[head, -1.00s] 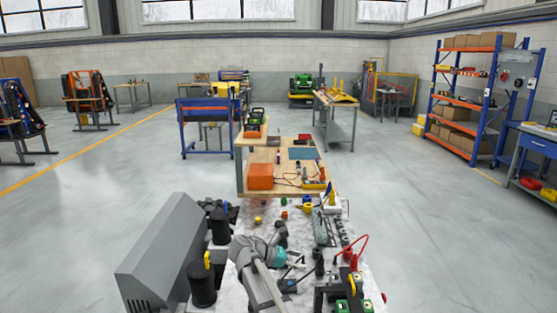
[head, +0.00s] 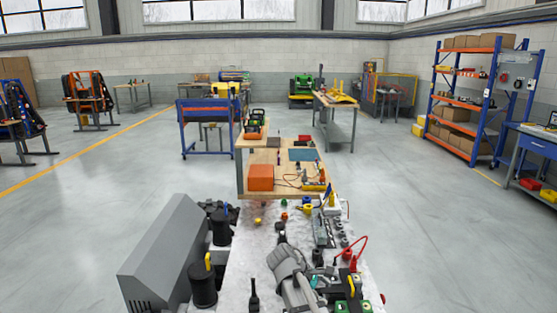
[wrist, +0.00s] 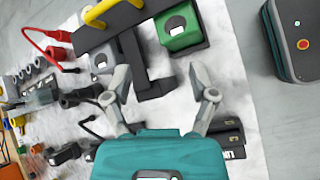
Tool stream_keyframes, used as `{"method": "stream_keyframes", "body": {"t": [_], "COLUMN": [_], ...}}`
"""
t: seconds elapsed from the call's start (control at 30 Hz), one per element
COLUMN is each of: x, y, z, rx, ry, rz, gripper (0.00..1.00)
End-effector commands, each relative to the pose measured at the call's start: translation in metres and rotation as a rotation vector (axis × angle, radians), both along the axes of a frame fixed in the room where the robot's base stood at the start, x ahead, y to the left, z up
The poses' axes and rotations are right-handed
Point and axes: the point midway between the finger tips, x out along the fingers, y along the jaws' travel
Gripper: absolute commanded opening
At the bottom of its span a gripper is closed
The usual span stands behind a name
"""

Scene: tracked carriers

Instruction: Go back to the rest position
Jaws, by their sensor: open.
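My gripper (wrist: 158,82) is open in the wrist view, with its two grey fingers spread and nothing between them that it holds. Its teal body fills the bottom of that view. The fingers point toward a black fixture with yellow handles (wrist: 120,12) and a green block (wrist: 180,27), apparently above the bench top. In the head view my grey arm (head: 288,265) reaches over the near right part of the white bench top (head: 250,255); the fingertips cannot be made out there.
The green-and-black fixture (head: 350,290) and a red connector with a red cable (head: 348,254) are close right of my arm. Small parts and grey fittings line the bench's right side. A wooden table with an orange box (head: 260,177) stands beyond.

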Motion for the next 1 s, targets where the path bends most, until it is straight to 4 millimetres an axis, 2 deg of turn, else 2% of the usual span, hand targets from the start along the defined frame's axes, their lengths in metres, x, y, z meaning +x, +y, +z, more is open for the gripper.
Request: {"method": "stream_keyframes", "body": {"t": [0.03,0.2,0.5,0.73,1.0], "x": [-0.016,-0.05,-0.102,-0.124,-0.126], "y": [-0.011,-0.027,-0.036,-0.034,-0.033], "z": [-0.003,-0.018,-0.03,-0.029,-0.029], "rx": [0.059,0.259,0.555,0.681,0.709], "ry": [-0.036,-0.161,-0.317,-0.366,-0.375], "rz": [-0.069,-0.323,-0.804,-1.063,-1.126], "gripper": [0.74,0.74,0.74,0.74,0.74]}}
